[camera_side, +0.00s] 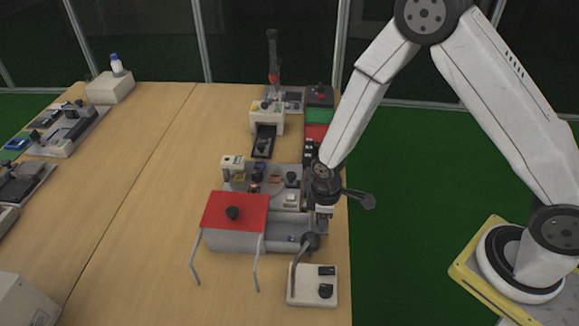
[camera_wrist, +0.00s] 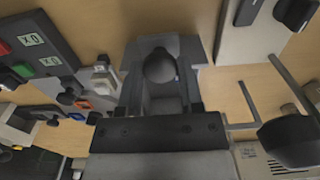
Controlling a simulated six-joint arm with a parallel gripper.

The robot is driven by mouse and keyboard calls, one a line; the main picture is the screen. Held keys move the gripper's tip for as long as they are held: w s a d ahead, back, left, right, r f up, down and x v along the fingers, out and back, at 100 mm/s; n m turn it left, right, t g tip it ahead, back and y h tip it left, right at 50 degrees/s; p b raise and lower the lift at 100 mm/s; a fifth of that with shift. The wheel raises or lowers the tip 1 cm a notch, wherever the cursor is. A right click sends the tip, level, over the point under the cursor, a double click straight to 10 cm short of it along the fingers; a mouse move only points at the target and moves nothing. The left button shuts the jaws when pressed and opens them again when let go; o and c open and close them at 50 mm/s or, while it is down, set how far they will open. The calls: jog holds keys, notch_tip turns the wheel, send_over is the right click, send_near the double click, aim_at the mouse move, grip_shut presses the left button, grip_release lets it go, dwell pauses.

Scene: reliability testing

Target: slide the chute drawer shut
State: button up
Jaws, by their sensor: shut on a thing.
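The chute drawer belongs to a grey box with a red top (camera_side: 250,205) and a black knob (camera_side: 233,213), on the table's right part. The grey drawer part (camera_side: 285,228) sticks out to the right of the red top. My gripper (camera_side: 322,214) is down at this outer end, pointing downward. In the wrist view my gripper (camera_wrist: 160,92) has its fingers on either side of a dark round knob (camera_wrist: 160,66) on a grey tray-like part. It is shut on this knob. The arm hides part of the drawer's end in the side view.
A white switch box (camera_side: 312,287) with a ball-tipped lever (camera_side: 311,241) stands in front, close to my gripper. A grey plate with several small parts (camera_side: 265,180) lies just behind. The table's middle left is clear. The table edge is just right.

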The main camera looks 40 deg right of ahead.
jog(key=shift+w+a, duration=4)
jog(key=shift+w, duration=0.05)
jog(key=shift+w+a, duration=0.1)
jog(key=shift+a, duration=0.05)
jog(key=shift+r, duration=0.1)
jog(key=o, duration=0.7)
jog(key=shift+r, duration=2.45)
